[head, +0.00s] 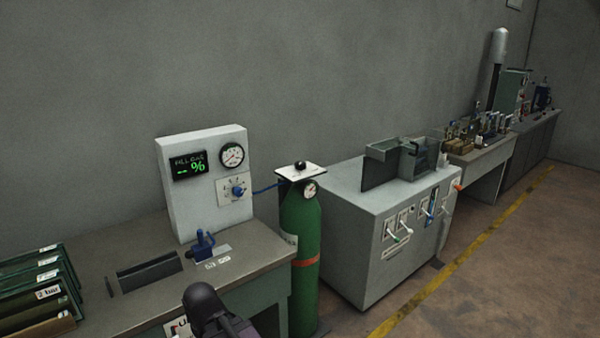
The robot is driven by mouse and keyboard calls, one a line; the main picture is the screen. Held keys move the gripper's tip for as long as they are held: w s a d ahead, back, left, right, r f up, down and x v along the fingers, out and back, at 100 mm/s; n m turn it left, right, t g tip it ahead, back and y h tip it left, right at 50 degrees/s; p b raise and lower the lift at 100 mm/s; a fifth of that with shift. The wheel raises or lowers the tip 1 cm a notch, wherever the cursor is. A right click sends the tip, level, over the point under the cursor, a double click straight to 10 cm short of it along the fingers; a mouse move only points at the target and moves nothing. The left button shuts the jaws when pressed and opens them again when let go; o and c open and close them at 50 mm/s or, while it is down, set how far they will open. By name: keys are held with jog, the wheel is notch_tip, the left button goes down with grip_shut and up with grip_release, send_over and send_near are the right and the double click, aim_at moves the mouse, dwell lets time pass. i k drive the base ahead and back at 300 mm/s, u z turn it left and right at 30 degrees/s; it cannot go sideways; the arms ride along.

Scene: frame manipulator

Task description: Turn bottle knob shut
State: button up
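A green gas bottle (302,240) stands upright on the floor between the grey workbench and a large grey cabinet, in the head view. A black bottle knob (300,166) sits on top of it, on a white plate (293,174). A small round gauge (310,190) is just below the plate. How far the knob is turned cannot be told. A dark rounded part of my arm shows at the bottom edge, well below and left of the knob. My gripper's fingers are not visible, and nothing is seen touching the knob.
A white panel (185,207) with a display, dial gauge and knob stands on the workbench (120,238); a blue hose (266,189) runs from it towards the bottle. The grey cabinet (350,245) stands close right of the bottle. Open floor (500,270) lies at the right.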

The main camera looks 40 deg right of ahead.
aim_at(299, 165)
jog(key=k, duration=0.65)
jog(key=z, duration=0.15)
jog(key=i, duration=1)
jog(key=z, duration=0.75)
jog(key=i, duration=0.45)
jog(key=z, duration=0.3)
